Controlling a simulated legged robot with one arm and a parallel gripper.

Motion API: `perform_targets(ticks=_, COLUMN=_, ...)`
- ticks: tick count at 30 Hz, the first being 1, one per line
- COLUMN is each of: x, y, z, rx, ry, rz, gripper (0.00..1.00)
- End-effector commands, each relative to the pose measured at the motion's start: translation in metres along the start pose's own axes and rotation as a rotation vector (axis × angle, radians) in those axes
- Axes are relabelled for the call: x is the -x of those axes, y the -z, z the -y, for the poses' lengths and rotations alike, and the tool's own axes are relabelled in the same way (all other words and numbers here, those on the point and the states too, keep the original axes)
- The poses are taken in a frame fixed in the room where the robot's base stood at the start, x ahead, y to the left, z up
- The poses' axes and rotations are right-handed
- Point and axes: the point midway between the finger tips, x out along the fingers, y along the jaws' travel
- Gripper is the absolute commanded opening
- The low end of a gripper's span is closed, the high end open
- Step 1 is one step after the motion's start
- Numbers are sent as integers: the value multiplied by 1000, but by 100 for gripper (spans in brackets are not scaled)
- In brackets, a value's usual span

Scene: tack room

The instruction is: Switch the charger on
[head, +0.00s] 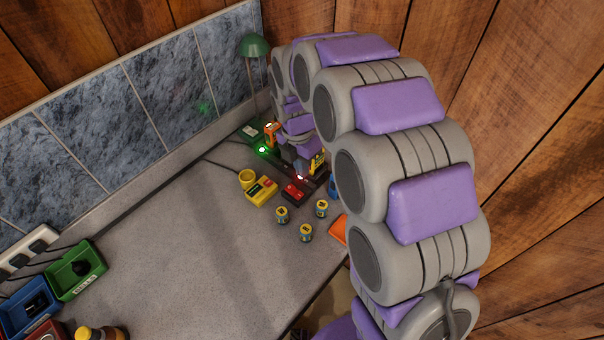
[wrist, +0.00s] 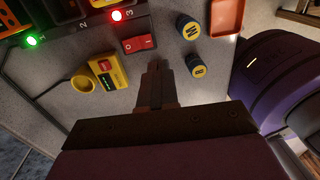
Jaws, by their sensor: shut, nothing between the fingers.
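The charger is a long dark unit (wrist: 80,35) with numbered bays at the upper left of the wrist view. A green light glows at one bay and a red light (wrist: 116,15) near bay 3. A red rocker switch (wrist: 139,43) sits at its near end; which side is pressed is too small to tell. The red switch also shows in the head view (head: 293,191). My gripper (wrist: 156,66) is shut and empty, its tips pointing at the switch and appearing a little short of it. In the head view my arm hides most of the gripper.
A yellow device (wrist: 108,72) with a round cup lies left of my fingers. Small blue-and-yellow cylinders (wrist: 188,26) and an orange tray (wrist: 226,18) lie to the right. A green bin (head: 75,269) and a power strip (head: 28,250) are at the counter's left. The counter's middle is clear.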

Motion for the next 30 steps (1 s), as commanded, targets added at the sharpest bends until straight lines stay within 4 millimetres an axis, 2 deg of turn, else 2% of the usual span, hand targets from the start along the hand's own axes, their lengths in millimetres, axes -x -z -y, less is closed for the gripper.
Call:
perform_targets(ticks=1, x=12, y=0, z=-1, rx=0, ry=-4, rz=3, gripper=0)
perform_targets(ticks=3, x=24, y=1, z=0, rx=-1, ry=-3, rz=4, gripper=0)
perform_targets(ticks=9, x=40, y=-1, z=8, rx=0, ry=0, rz=1, gripper=0)
perform_targets(ticks=17, x=42, y=-5, z=14, rx=-1, ry=-5, rz=-4, gripper=0)
perform_targets(ticks=26, x=41, y=0, z=10, rx=-10, ry=1, rz=-1, gripper=0)
perform_targets(ticks=30, x=48, y=2, z=28, rx=-134, ry=0, rz=-6, gripper=0)
